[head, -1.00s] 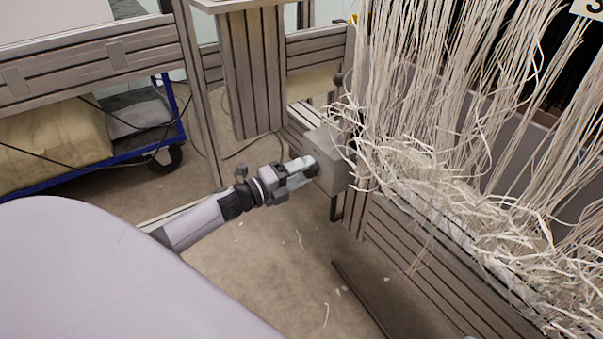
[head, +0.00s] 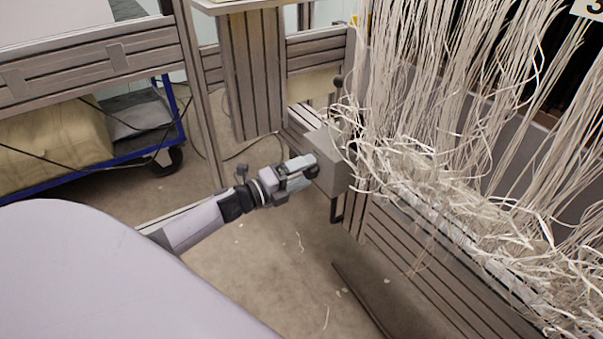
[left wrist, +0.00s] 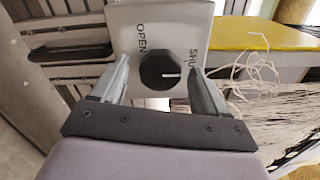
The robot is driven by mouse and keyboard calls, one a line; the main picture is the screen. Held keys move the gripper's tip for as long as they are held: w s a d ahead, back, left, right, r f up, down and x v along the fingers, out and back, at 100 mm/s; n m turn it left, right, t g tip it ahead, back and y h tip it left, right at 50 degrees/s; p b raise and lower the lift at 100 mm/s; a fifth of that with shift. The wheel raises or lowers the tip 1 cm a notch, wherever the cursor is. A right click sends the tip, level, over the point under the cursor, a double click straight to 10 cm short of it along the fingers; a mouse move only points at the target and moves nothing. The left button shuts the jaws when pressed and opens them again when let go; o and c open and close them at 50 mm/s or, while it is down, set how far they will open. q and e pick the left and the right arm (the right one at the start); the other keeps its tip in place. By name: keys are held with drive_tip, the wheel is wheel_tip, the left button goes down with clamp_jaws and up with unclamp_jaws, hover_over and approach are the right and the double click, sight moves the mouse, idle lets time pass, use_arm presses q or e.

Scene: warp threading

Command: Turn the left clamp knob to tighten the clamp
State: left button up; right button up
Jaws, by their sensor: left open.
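The left clamp is a grey box (head: 333,175) at the end of the beam in the head view. In the left wrist view its face (left wrist: 185,22) carries the words OPEN and SHUT. A black faceted knob (left wrist: 157,70) sits on that face, with its white line pointing right, towards the SHUT side. My left gripper (head: 312,167) is at the box face. In the left wrist view my open fingers (left wrist: 159,68) stand on either side of the knob, with a visible gap on each side. My right gripper is not in view.
Loose white warp threads (head: 430,170) hang and bunch just right of the clamp. A slatted metal beam (head: 400,240) runs below them. A blue-framed cart (head: 175,120) stands at the left. The floor (head: 270,235) below my arm is mostly clear.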

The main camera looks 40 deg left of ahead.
use_arm(q)
drive_tip(key=shift+s+a, duration=0.25)
drive_tip(key=shift+s, duration=0.25)
drive_tip(key=p+v, duration=0.2)
drive_tip(key=v, duration=0.4)
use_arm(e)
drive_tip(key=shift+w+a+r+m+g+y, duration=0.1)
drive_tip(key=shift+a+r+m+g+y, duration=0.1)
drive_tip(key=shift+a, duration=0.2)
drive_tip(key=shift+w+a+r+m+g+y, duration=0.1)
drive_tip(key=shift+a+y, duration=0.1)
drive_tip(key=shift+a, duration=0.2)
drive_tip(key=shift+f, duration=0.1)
